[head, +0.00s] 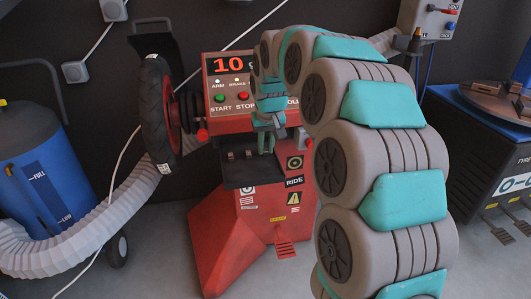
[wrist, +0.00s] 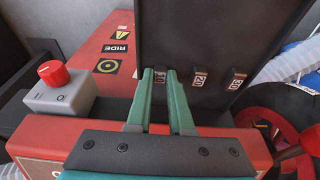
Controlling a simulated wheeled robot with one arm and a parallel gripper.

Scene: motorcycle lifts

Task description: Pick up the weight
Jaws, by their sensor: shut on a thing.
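My gripper (wrist: 160,72) is shut on a small dark weight with a white number label that seems to read 10 (wrist: 159,80). It is at the black tray (wrist: 195,30) of the red wheel balancer. I cannot tell whether the held weight still touches the tray. Two similar weights, one marked 20 (wrist: 198,78) and one marked 30 (wrist: 236,79), stand in a row beside it. In the head view my gripper (head: 265,143) is over the right part of the tray (head: 236,175), and the held weight is hard to make out.
The red balancer (head: 222,245) has a display and buttons above the tray. A tyre (head: 158,115) is mounted at its left. A grey box with a red knob (wrist: 58,88) stands near the gripper. A blue tank (head: 45,165) and a ribbed hose (head: 95,235) are at left.

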